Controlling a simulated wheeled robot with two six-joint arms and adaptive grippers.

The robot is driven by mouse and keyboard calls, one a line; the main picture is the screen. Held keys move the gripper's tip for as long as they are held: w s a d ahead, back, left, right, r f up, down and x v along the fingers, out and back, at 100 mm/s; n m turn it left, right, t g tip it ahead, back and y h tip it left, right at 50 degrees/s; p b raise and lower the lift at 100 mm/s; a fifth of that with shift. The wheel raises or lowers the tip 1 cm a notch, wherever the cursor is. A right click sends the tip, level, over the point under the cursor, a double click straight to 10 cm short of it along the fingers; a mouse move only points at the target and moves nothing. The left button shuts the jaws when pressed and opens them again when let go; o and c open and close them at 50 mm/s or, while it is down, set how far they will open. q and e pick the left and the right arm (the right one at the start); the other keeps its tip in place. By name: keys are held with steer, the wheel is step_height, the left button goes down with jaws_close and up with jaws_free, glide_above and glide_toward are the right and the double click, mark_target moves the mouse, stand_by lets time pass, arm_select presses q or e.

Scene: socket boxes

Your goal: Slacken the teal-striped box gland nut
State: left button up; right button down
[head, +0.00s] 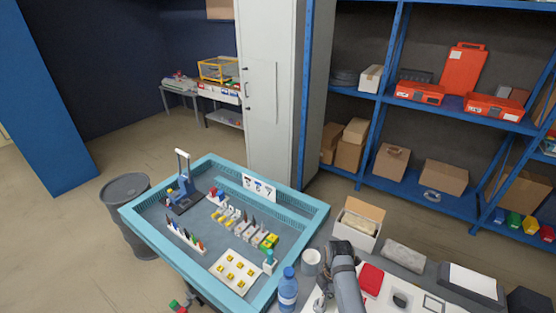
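No box with a teal stripe can be made out for certain at this size, and no gland nut can be told apart. A row of small grey and yellow pieces (246,229) stands in the middle of the teal-framed workbench tray (318,218). A small teal-and-white item (268,261) stands near its right front edge. My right gripper (342,249) is at the lower right, beyond the tray's right side and apart from those pieces. Its fingers are too small and dark to read. My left gripper is not in view.
A blue lever press (184,193), a rack of coloured pieces (186,241) and a white board with yellow squares (236,272) are in the tray. A blue bottle (288,288), a white mug (311,262) and an open carton (357,226) are near my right arm. A bin (126,206) stands left.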

steer(key=shift+a+f, duration=0.1)
steer(key=shift+a, duration=0.2)
steer(key=shift+w+d, duration=0.25)
steer(key=shift+w, duration=0.05)
steer(key=shift+r, duration=3.15)
steer(key=f, duration=0.2)
steer(key=s+f, duration=0.1)
steer(key=f, duration=0.1)
steer(key=d+f+b, duration=0.1)
steer(key=f, duration=0.1)
steer(key=shift+s, duration=0.35)
